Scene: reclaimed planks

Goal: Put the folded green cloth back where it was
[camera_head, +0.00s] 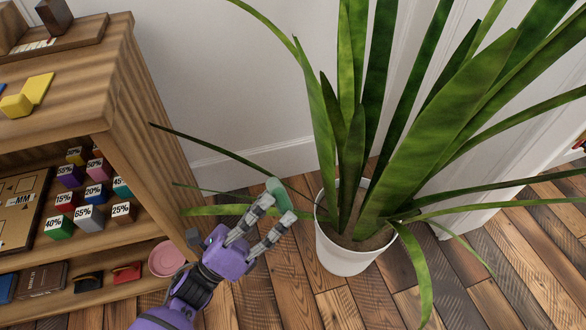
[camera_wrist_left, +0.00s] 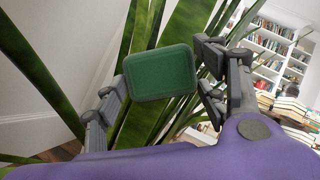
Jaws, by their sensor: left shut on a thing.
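The folded green cloth (camera_wrist_left: 160,73) shows in the left wrist view as a rounded green block between the two fingers of my left gripper (camera_wrist_left: 163,85). In the head view only a small pale green part of the cloth (camera_head: 275,187) shows past the fingertips. My left gripper (camera_head: 276,208) is shut on the cloth, raised between the wooden shelf (camera_head: 120,90) and the potted plant. My right gripper is in neither view.
The potted plant (camera_head: 345,248) stands close right of the gripper, its long leaves reaching over and around it. The shelf holds small percent-marked cubes (camera_head: 90,218), a pink round dish (camera_head: 166,259) and a yellow object (camera_head: 28,96). Plank floor (camera_head: 300,295) lies below.

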